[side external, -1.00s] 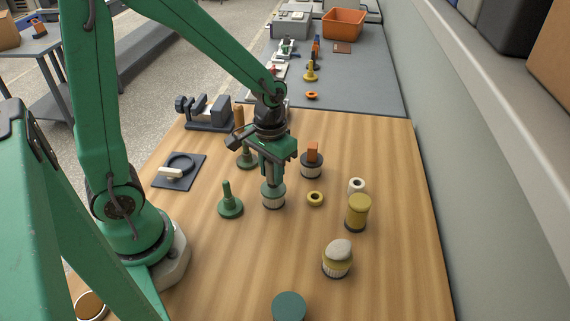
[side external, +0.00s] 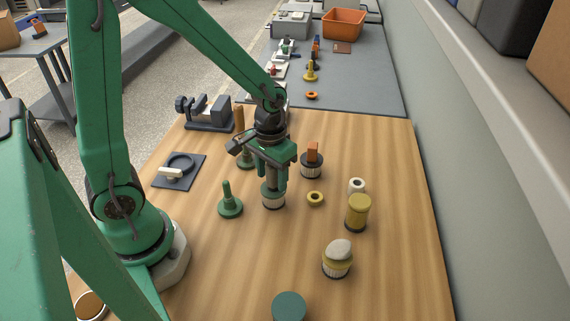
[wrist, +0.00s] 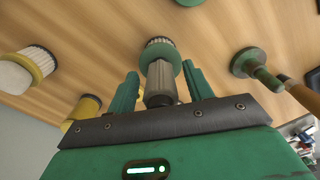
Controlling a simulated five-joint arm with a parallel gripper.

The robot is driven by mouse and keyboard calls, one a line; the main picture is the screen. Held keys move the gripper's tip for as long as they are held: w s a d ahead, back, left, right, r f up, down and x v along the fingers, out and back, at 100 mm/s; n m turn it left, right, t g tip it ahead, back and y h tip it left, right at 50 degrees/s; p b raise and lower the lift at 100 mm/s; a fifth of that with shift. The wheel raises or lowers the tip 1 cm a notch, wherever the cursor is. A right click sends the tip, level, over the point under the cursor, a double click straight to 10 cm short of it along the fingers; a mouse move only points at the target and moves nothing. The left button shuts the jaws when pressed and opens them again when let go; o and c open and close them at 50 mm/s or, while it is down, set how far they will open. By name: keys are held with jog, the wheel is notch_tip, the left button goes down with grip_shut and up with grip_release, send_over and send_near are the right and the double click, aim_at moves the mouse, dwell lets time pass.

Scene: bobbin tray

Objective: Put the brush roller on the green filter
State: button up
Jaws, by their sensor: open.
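The green filter (side external: 273,200), a pale pleated cylinder with a green top rim, stands upright on the wooden table. It also shows in the wrist view (wrist: 157,50). The brush roller (wrist: 160,78), a grey cylinder with a dark end, stands on the filter's top. In the side view it is mostly hidden between the fingers. My gripper (side external: 272,178) is open directly above the filter, one finger on each side of the roller. In the wrist view gaps show between both fingers and the roller.
A dark-based filter with an orange block (side external: 312,162) stands behind right. A yellow ring (side external: 315,199), a yellow roll (side external: 358,213) and a yellow-rimmed filter (side external: 337,262) stand to the right. A green peg (side external: 230,203) is close on the left.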

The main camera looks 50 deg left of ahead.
jog(key=shift+r, duration=0.1)
notch_tip(320, 180, up, 12)
jog(key=shift+r, duration=0.1)
dwell(0.6)
dwell(0.5)
jog(key=s+a+r+m+t, duration=0.1)
jog(key=s+r+m+t, duration=0.1)
jog(key=s+r+t, duration=0.3)
jog(key=shift+s+a+r+t, duration=0.25)
jog(key=shift+s+t, duration=0.05)
jog(key=shift+s, duration=1.4)
